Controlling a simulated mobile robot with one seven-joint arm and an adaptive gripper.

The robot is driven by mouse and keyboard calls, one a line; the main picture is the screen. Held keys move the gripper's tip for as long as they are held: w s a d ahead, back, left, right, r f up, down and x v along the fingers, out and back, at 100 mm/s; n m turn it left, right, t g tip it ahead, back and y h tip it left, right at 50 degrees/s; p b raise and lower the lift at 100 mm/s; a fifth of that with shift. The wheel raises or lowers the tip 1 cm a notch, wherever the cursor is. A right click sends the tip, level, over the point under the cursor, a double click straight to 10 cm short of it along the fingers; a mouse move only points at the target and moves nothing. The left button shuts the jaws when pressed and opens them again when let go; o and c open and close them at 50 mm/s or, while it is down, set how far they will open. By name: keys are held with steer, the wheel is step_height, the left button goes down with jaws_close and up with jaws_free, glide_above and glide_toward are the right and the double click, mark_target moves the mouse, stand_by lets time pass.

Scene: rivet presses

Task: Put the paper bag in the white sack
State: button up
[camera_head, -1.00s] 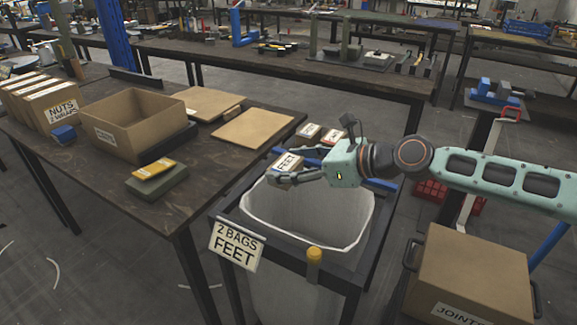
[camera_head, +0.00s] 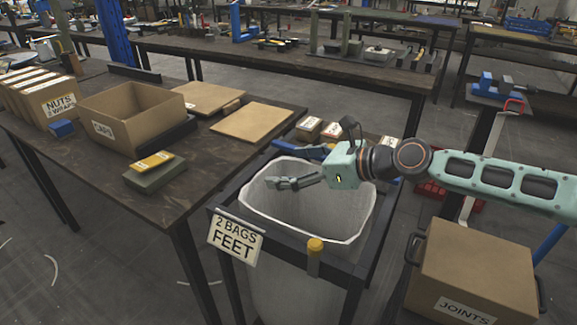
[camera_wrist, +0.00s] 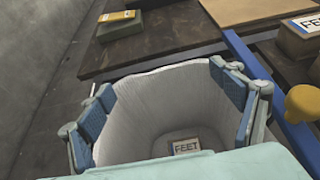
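The white sack (camera_head: 350,222) hangs open in a dark frame with a sign reading "2 BAGS FEET" (camera_head: 235,239). My gripper (camera_head: 285,183) is over the sack's mouth. In the wrist view my gripper (camera_wrist: 172,88) has its blue-padded fingers spread wide with nothing between them. A paper bag labelled FEET (camera_wrist: 186,147) lies at the bottom of the white sack (camera_wrist: 150,105), below the fingers and apart from them. The head view does not show this bag inside the sack.
More small paper bags (camera_head: 309,128) stand beyond the sack, one also in the wrist view (camera_wrist: 303,40). The brown table (camera_head: 215,160) holds an open cardboard box (camera_head: 130,140). A yellow knob (camera_head: 315,245) stands on the frame's rim. A JOINTS box (camera_head: 475,265) stands at right.

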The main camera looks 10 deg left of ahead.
steer(key=shift+d, duration=0.1)
steer(key=v, duration=1.2)
stand_by(0.4)
step_height(320, 180, up, 26)
steer(key=p, duration=3.2)
steer(key=shift+r, duration=0.15)
